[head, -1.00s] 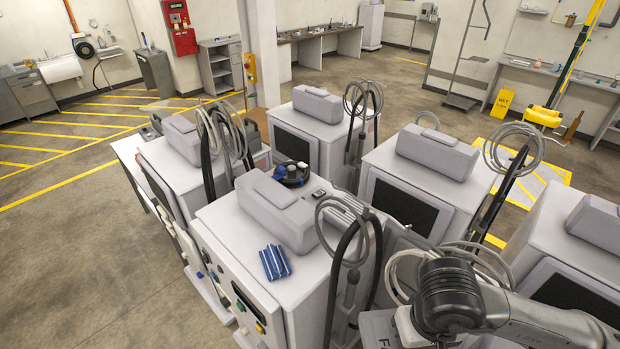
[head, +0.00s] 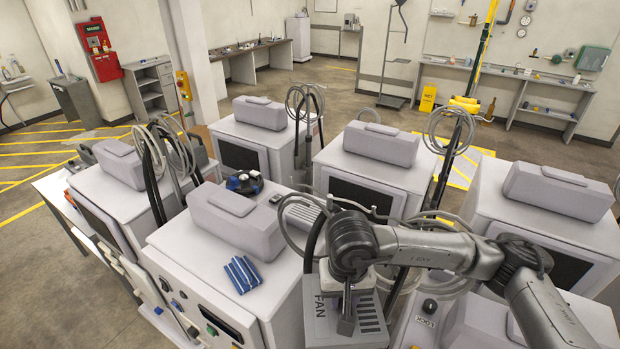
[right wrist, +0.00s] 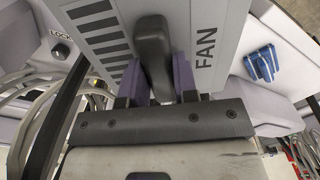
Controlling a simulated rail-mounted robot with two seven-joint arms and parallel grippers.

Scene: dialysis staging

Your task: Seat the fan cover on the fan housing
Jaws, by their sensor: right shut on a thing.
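The fan cover is a grey vented plate marked FAN (head: 320,326) with a dark raised handle in its middle. My right gripper (head: 347,296) is shut on that handle and holds the cover beside the right side of the front white machine. In the right wrist view the gripper's purple fingers (right wrist: 156,84) stand on both sides of the handle, with the cover's slots and FAN lettering (right wrist: 206,48) beyond. I cannot make out the fan housing; the cover and arm may hide it. My left gripper is not in view.
White machines with hoses stand close together around the cover. A knob marked LOCK (head: 430,307) is to its right. A blue ribbed item (head: 242,273) and a dark round item (head: 244,182) lie on the front machine (head: 180,238). Open floor lies at left.

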